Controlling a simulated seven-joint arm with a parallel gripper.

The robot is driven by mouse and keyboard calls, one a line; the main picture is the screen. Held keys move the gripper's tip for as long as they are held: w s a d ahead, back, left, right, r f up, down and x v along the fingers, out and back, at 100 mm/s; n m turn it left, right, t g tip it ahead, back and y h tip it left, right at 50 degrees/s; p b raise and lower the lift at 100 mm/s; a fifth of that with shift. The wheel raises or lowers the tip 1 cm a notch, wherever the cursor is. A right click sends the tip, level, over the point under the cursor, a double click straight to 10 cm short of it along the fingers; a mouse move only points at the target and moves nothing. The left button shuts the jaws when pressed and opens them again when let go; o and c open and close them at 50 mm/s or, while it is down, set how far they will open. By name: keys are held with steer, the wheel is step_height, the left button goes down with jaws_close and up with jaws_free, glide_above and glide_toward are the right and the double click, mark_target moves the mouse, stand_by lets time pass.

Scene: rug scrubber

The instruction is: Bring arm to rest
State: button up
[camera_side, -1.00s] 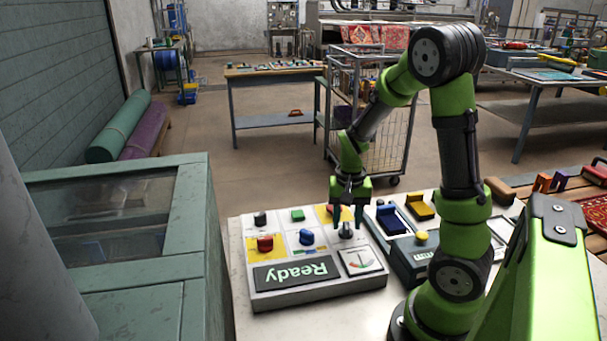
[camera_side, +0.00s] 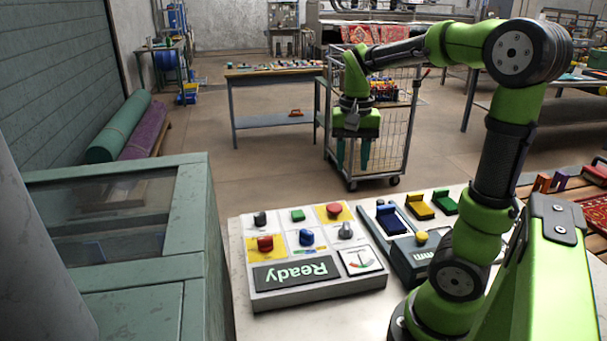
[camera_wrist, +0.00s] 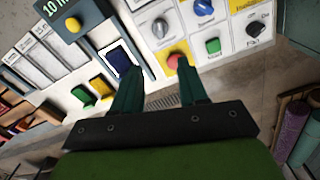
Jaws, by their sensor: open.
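My gripper (camera_side: 354,152) is raised well above the work table in the side view, fingers pointing down, open and empty. In the wrist view its two green fingers (camera_wrist: 157,92) stand apart with nothing between them. The control panel (camera_side: 320,288) lies on the table below, apart from the gripper, with its screen reading "Ready". It carries a red button (camera_side: 333,211), a green button (camera_side: 298,215), a red knob (camera_side: 265,244), a blue knob (camera_side: 306,237), a grey knob (camera_side: 346,230) and a black switch (camera_side: 260,218).
Blue (camera_side: 390,219), yellow (camera_side: 419,206) and green (camera_side: 444,202) rockers sit right of the panel, behind a box with a yellow button (camera_side: 421,237). A green cabinet (camera_side: 192,240) stands at left. A wire cart (camera_side: 398,130) stands behind. Air around the gripper looks clear.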

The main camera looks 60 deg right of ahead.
steer(key=s+a+r+n+t+y, duration=0.1)
steer(key=a+n+t, duration=0.6)
steer(key=a, duration=1.2)
steer(key=shift+s+a+r+n+y, duration=0.2)
steer(key=shift+s+a+n+y, duration=0.1)
steer(key=shift+s+n+y, duration=0.35)
